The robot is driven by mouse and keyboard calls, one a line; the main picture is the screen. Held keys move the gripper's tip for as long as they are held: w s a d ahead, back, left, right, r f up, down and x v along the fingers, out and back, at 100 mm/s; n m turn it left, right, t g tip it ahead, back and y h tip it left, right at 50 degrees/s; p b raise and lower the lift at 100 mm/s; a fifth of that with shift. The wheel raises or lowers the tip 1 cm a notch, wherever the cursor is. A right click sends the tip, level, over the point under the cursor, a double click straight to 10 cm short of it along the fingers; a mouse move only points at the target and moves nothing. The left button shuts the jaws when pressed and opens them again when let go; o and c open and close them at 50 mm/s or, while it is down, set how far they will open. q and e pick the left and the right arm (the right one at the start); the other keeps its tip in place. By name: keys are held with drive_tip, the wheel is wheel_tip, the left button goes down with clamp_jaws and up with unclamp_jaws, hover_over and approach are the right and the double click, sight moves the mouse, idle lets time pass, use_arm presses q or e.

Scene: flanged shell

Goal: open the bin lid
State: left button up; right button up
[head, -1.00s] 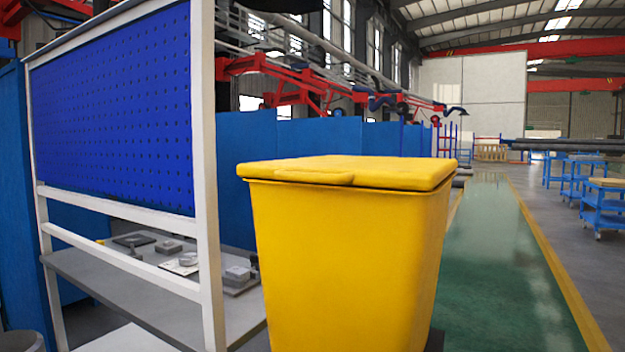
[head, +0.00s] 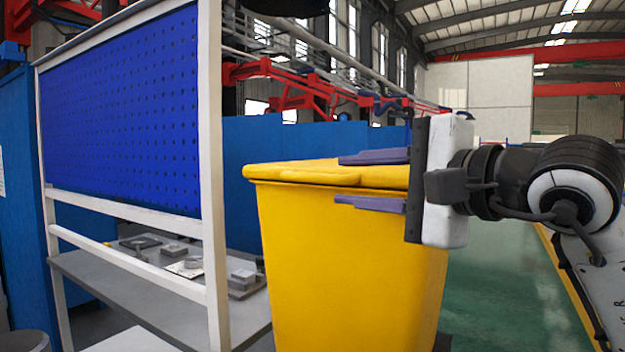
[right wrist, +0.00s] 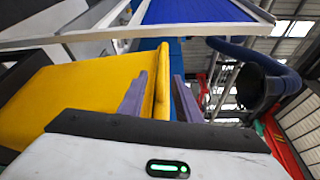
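The yellow bin (head: 345,270) stands in the middle of the head view with its flat yellow lid (head: 290,171) down on its rim. A thicker lip (head: 325,181) runs along the lid's front edge. My right gripper (head: 339,180) comes in from the right with its purple fingers open, one at about lid-top height and one below the lid's edge. In the right wrist view the lid's edge (right wrist: 162,88) shows between the two fingers, with the bin wall (right wrist: 80,95) to the left. I cannot tell whether a finger touches it. My left gripper is not in view.
A blue pegboard rack (head: 120,110) with a grey shelf (head: 150,285) holding small parts stands left of the bin. Blue panels (head: 255,140) stand behind. The green floor (head: 490,290) right of the bin looks clear.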

sight(321, 178)
drive_tip(key=p+x, duration=0.2)
drive_tip(key=x, duration=0.8)
drive_tip(key=shift+w+d+r, duration=0.1)
drive_tip(key=shift+w, duration=0.05)
clamp_jaws()
